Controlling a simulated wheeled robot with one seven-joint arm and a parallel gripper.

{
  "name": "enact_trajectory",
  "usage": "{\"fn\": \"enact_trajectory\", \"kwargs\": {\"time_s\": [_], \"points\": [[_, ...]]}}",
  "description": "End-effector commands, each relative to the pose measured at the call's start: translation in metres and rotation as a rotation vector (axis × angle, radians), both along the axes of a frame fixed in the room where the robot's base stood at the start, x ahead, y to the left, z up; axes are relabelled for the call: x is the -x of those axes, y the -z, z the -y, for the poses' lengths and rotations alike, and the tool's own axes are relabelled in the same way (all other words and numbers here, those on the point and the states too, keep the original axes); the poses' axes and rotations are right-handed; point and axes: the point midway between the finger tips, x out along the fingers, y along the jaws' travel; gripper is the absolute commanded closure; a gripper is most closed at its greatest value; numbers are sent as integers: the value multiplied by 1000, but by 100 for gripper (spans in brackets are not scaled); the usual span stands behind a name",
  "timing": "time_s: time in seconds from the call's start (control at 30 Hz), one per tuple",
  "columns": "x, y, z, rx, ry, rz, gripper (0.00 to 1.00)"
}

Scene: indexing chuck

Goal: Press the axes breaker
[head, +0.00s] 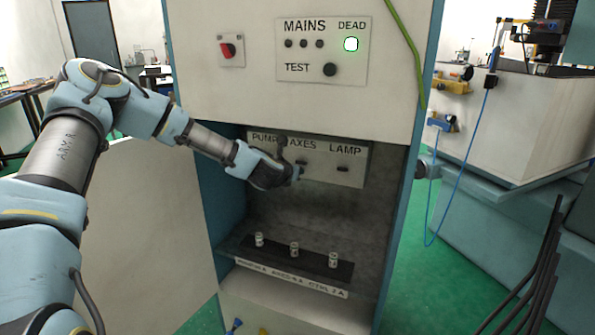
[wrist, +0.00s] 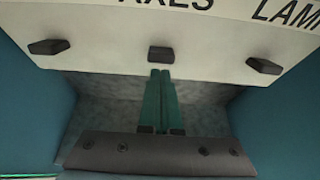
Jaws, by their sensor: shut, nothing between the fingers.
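The breaker panel (head: 322,178) sits in the cabinet recess, labelled PUMP, AXES and LAMP. The axes breaker (wrist: 161,54) is the small dark middle toggle under the AXES label; it also shows in the head view (head: 302,162). The pump breaker (wrist: 48,46) is left of it and the lamp breaker (wrist: 263,65) right. My gripper (head: 297,174) is shut and empty, in front of the panel. In the wrist view its teal fingertips (wrist: 160,73) appear just below the axes breaker; I cannot tell whether they touch the panel. The pump breaker is hidden in the head view.
Below, several fuses stand on a dark ledge (head: 312,262). Recess side walls flank my gripper.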

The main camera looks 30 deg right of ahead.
Motion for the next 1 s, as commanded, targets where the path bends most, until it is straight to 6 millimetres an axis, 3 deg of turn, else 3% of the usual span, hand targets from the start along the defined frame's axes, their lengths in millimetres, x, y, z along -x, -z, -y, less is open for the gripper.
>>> {"fn": "enact_trajectory", "kwargs": {"time_s": [0.37,0.77,1.0], "points": [[0,-15,-1,0,-1,0,100],[0,-16,-1,2,-1,2,100],[17,-16,-23,0,-1,0,100]]}}
